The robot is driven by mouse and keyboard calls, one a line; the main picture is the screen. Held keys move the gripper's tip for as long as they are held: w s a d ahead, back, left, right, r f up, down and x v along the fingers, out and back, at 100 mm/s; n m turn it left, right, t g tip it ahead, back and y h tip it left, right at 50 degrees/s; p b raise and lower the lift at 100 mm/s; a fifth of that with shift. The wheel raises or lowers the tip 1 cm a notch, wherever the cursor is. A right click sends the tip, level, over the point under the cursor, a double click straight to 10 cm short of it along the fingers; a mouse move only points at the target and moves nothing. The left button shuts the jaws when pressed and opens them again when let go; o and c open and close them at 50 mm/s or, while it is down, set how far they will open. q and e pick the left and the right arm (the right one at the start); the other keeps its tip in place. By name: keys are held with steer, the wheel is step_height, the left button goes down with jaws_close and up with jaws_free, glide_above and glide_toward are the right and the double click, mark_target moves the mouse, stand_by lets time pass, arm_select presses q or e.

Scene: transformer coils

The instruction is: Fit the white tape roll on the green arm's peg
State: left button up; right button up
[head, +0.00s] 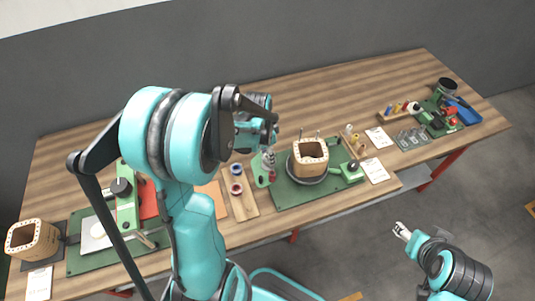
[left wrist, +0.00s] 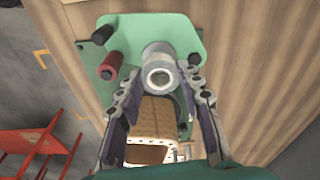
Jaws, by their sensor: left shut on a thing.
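The white tape roll (left wrist: 158,62) is between the two fingers of my left gripper (left wrist: 161,76) in the left wrist view, its round end facing the camera. My left gripper is shut on it. The green arm (left wrist: 185,35) is a plate behind the roll, carrying a red roller (left wrist: 112,66) and a black knob (left wrist: 104,34). The roll overlaps the plate; I cannot tell whether the peg is inside its hole. In the head view the green arm (head: 260,172) stands beside the coil, below my left gripper (head: 268,152). My right gripper (head: 402,231) hangs off the table's front, its jaws too small to read.
A wooden coil (head: 310,165) stands on a green base (head: 288,194) right of the green arm. A wooden holder (head: 242,207) with blue and red rolls lies to its left. Another coil (head: 32,238) is at far left. Bare tabletop lies behind.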

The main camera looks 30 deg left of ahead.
arm_select(q)
steer(key=shift+f, duration=0.15)
steer(key=shift+f+b, duration=0.45)
steer(key=shift+b, duration=0.1)
steer(key=shift+f, duration=0.1)
steer(key=shift+f+b, duration=0.45)
steer(key=shift+b, duration=0.1)
steer(key=o, duration=1.3)
steer(key=shift+o, duration=0.2)
steer(key=shift+r, duration=0.15)
